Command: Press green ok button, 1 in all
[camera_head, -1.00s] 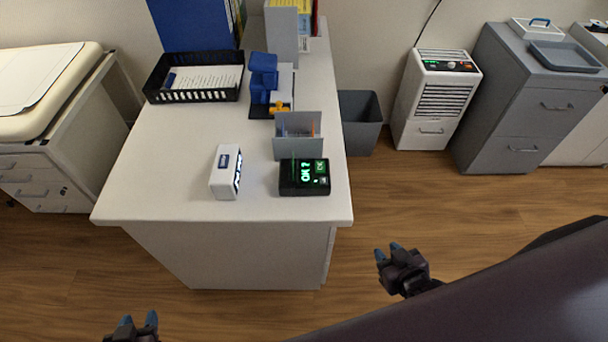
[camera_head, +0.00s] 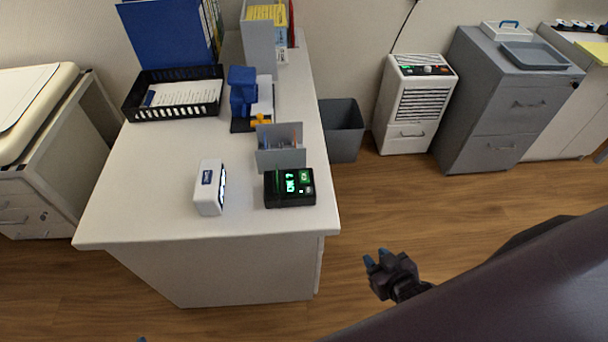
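A black device (camera_head: 289,188) with a lit green display lies near the front right corner of the white desk. A small green button (camera_head: 304,176) shows at its upper right; the lettering is too small to read surely. My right gripper (camera_head: 375,259) is off the desk's right front corner, over the floor, apart from the device. Its two blue-tipped fingers stand a little apart with nothing between them. Of my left gripper only a blue fingertip (camera_head: 142,339) shows at the bottom edge, so its opening is hidden.
A white box-like device (camera_head: 208,188) stands left of the black one on the desk (camera_head: 150,215). A grey pen holder (camera_head: 281,159) stands just behind it. A black tray (camera_head: 135,107) and a blue stamp-like object (camera_head: 242,92) are farther back. A grey bin (camera_head: 342,130) stands beside the desk.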

